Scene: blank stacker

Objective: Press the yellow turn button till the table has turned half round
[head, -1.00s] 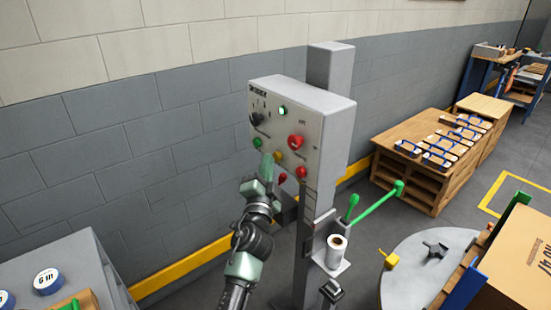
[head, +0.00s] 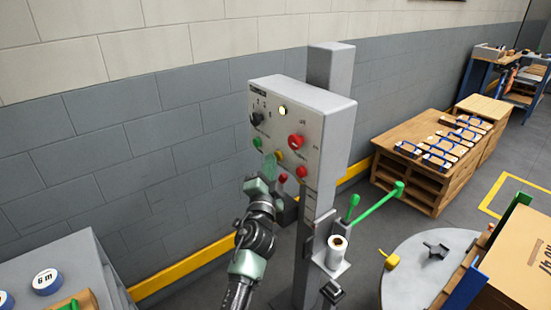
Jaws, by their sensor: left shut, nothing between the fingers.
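The grey control box (head: 325,125) stands on a post by the wall. The yellow button (head: 280,156) is on its front, between a green button (head: 258,143) and a red one (head: 302,172). My left gripper (head: 270,164) is shut, its tip at the panel right beside the yellow button; I cannot tell whether they touch. My right gripper is not in view.
A green lever (head: 375,207) and a white roll (head: 337,250) are beside the post. A wooden bench (head: 425,185) with blue-handled tools stands behind. A grey surface with blue-labelled rolls (head: 47,282) is at the lower left.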

